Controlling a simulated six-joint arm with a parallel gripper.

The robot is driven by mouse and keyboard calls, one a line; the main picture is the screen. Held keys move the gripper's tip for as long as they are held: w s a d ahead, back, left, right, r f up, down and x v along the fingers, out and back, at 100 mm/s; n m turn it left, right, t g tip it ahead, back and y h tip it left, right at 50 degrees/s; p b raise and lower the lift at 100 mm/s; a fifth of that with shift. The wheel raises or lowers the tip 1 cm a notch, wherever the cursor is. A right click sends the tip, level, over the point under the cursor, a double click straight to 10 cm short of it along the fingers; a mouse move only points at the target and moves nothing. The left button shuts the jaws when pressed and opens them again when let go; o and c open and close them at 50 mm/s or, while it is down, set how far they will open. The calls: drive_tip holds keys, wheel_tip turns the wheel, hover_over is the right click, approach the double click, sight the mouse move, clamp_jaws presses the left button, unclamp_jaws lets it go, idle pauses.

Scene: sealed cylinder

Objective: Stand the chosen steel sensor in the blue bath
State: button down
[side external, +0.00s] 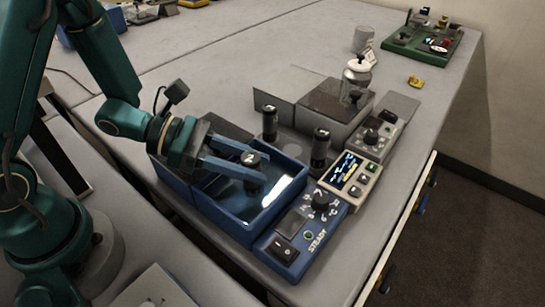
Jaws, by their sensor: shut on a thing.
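My gripper (239,170) reaches in from the left over the blue bath (213,204). It is shut on a dark-capped sensor (249,157) marked with what looks like a 2. The sensor is roughly upright, over or in the left part of the bath; its lower end is hard to make out, so I cannot tell whether it touches the bath floor. Two similar dark sensors stand behind the bath: one at the back left (269,122) and one at the back right (320,150). The bath's inside is dark with a bright reflection.
A control panel (302,236) with a knob and switch is on the bath's right front. A display box (351,178) stands beside it.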

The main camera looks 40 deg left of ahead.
drive_tip(key=shift+f, duration=0.1)
drive_tip(key=c, duration=0.5)
unclamp_jaws()
